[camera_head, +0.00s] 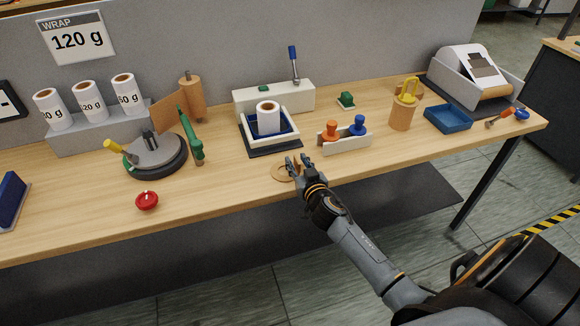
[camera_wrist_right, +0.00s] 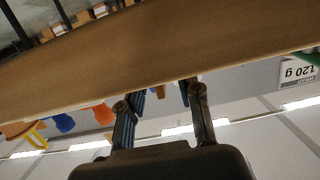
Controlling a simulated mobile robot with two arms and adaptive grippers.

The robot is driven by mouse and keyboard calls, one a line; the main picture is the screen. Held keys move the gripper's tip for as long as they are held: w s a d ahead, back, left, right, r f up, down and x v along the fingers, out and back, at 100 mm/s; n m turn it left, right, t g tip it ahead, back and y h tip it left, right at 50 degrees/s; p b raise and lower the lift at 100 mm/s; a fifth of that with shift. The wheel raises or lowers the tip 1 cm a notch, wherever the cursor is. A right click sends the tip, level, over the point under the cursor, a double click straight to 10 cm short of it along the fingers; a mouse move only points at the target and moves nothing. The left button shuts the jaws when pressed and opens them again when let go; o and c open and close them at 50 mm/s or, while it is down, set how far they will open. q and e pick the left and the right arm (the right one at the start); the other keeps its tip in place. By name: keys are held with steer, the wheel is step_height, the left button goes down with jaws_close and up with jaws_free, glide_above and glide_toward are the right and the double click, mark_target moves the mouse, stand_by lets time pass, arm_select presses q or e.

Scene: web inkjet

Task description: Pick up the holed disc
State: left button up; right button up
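I cannot tell whether a finger touches the disc. My left gripper is not in view.
Behind the gripper stands a white-and-navy holder with a paper roll (camera_head: 268,118). To its right is a stand with orange and blue stamps (camera_head: 344,140). The front strip of table (camera_head: 225,190) is clear.

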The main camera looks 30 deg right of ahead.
steer(key=shift+w, duration=0.35)
steer(key=shift+s, duration=0.1)
steer(key=shift+c, duration=0.4)
jaws_close()
